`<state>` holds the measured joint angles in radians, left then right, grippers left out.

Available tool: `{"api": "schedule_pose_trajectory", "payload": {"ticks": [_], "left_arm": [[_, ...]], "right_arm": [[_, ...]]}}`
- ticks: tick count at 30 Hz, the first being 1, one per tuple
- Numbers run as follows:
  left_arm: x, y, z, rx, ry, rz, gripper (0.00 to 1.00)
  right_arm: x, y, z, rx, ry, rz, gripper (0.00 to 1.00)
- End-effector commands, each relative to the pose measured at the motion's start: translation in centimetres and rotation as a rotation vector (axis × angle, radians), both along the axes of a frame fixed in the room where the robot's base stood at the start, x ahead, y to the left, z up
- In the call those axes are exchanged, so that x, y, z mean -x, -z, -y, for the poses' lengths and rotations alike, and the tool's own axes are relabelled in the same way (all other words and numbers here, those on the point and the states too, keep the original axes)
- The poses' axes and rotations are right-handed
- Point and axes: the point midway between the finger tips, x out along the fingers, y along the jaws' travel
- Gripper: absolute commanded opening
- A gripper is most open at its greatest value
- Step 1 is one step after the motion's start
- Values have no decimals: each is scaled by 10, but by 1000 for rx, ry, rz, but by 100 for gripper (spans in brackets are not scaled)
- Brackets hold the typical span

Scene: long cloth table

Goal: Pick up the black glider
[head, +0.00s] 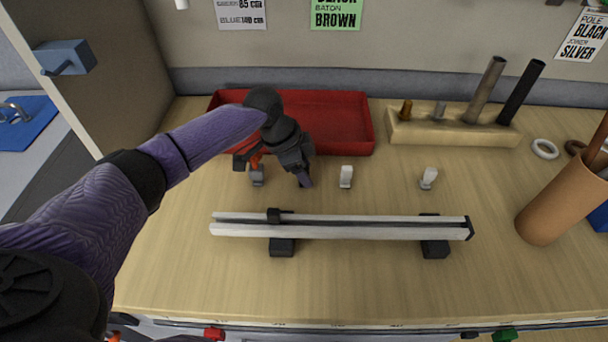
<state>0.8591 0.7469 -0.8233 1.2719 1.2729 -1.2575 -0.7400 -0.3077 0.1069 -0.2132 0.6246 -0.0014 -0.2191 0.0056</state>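Behind the rail stand a small grey piece (257,177), a white-topped piece (346,177) and another white-topped piece (428,179). My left gripper (281,176) points down over the table behind the rail, close to the small grey piece. Its fingers are partly hidden by its own body, so its opening is unclear. My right gripper is out of view.
A red tray (340,125) lies behind my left gripper. A wooden block (455,133) with several upright pegs stands at the back right. A tan cup (550,212) of rods and a white ring (544,149) are at the right. The table in front of the rail is clear.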

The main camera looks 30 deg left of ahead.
Motion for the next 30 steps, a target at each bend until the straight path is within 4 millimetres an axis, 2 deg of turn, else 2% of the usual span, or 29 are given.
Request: {"api": "schedule_pose_trajectory", "payload": {"ticks": [1,6,8,19,22,27,30], "left_arm": [[0,0,0,0,0,0,46],[0,0,0,0,0,0,10],[0,0,0,0,0,0,0],[0,-4,0,0,1,2,0],[0,-26,0,0,1,4,0],[0,-73,0,0,1,4,0],[0,-92,0,0,0,4,0]], "right_arm": [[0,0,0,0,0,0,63],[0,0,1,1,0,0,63],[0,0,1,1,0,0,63],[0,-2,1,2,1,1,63],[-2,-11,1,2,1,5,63],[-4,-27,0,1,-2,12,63],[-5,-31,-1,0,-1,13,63]]}}
